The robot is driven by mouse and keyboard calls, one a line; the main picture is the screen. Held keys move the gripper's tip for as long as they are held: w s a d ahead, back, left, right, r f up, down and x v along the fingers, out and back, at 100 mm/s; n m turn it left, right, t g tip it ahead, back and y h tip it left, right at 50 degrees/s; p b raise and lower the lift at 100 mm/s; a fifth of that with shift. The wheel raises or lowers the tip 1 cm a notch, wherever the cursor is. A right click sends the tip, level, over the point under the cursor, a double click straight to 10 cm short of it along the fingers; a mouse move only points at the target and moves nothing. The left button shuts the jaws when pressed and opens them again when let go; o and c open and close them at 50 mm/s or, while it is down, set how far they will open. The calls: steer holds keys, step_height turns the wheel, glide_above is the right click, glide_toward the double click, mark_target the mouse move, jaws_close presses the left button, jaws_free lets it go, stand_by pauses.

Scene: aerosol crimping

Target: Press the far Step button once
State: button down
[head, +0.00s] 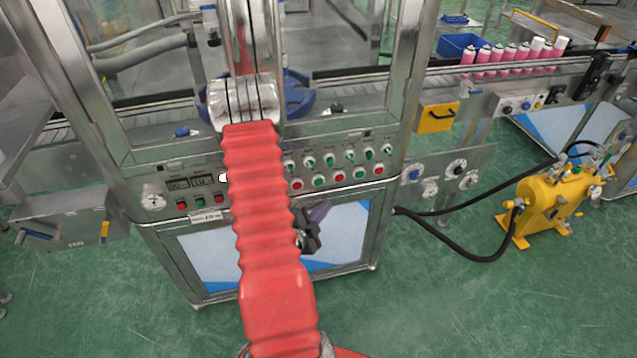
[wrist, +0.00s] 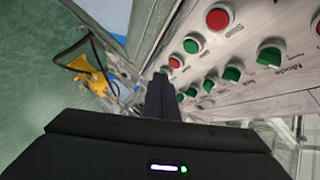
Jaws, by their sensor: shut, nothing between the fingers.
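The control panel carries a lower row of red and green buttons. A red button in the wrist view (wrist: 219,17) has a label that seems to read Step or Stop. The farthest red button (wrist: 175,62) is small there; its label is unreadable. It appears to be the rightmost red button in the head view (head: 378,169). My gripper (wrist: 160,78) is shut and empty, its fingertips beside that farthest button in the picture. Contact cannot be told. In the head view my gripper (head: 310,240) is partly hidden by my red-sleeved arm, below the button row.
Green selector knobs (head: 330,158) line the row above the buttons. A steel side panel with dials (head: 456,168) and a yellow machine (head: 553,205) with black hoses stand to the right. Pink cans (head: 497,55) stand on the conveyor. Open green floor lies in front.

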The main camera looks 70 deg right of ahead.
steer(key=w+d, duration=0.3)
steer(key=d, duration=0.2)
steer(key=shift+w+d, duration=0.15)
steer(key=shift+d, duration=0.15)
steer(key=shift+w+d, duration=0.35)
steer(key=shift+d, duration=0.35)
stand_by(2.8)
stand_by(0.4)
steer(key=shift+s+a, duration=0.4)
steer(key=shift+a, duration=0.3)
steer(key=shift+s+a, duration=0.45)
steer(key=shift+a, duration=0.25)
steer(key=shift+s+a, duration=0.4)
steer(key=shift+a, duration=0.35)
steer(key=shift+s+a, duration=0.45)
steer(key=shift+a, duration=0.25)
